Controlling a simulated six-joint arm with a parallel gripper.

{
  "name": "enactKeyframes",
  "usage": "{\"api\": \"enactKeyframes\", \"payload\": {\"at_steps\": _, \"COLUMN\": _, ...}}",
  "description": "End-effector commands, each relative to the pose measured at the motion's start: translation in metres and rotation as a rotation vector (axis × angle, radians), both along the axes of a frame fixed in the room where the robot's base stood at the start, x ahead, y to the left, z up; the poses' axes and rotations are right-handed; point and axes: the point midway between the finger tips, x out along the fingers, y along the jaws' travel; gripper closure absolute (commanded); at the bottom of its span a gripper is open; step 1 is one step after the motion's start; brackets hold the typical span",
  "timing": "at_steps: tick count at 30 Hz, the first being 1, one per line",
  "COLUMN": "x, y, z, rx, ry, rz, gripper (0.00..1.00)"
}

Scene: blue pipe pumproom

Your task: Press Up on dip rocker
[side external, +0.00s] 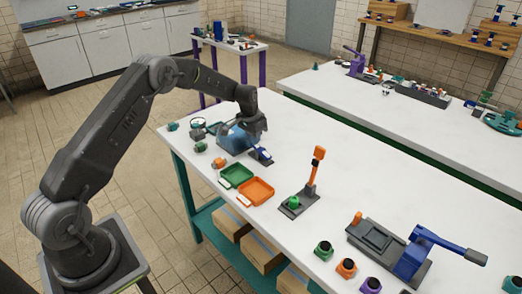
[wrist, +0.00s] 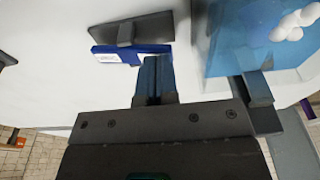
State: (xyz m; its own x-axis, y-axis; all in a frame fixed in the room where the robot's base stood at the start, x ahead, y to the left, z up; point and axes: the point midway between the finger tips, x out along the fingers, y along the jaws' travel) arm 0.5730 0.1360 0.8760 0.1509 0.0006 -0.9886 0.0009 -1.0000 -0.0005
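What looks like the dip rocker is a small dark and blue unit (side external: 261,155) on the white bench in the side external view. In the wrist view, its blue part with a white label (wrist: 128,55) lies below a dark paddle-like piece (wrist: 140,29). My gripper (side external: 252,136) is low over the bench beside this unit. In the wrist view my two fingers (wrist: 159,62) are together at the middle, with nothing visible between them. Their tips appear close to the right end of the blue part. I cannot tell whether they touch it. Up and Down markings are not readable.
A clear blue box (side external: 236,139) stands right beside my gripper; in the wrist view it fills the upper right (wrist: 235,45), with white round items. A green tray (side external: 237,176), an orange tray (side external: 257,190) and an orange-handled lever (side external: 313,180) stand nearer.

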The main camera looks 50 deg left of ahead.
Motion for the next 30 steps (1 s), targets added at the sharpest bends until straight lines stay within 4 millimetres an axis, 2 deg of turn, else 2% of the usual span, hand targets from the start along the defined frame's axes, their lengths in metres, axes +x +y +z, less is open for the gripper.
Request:
{"api": "enactKeyframes", "payload": {"at_steps": 14, "x": 0.000, "y": -0.001, "z": -0.018, "rx": -0.002, "ry": 0.003, "rz": -0.001, "gripper": 1.00}}
{"api": "enactKeyframes", "payload": {"at_steps": 30, "x": 0.000, "y": -0.001, "z": -0.019, "rx": -0.002, "ry": 0.003, "rz": -0.001, "gripper": 1.00}}
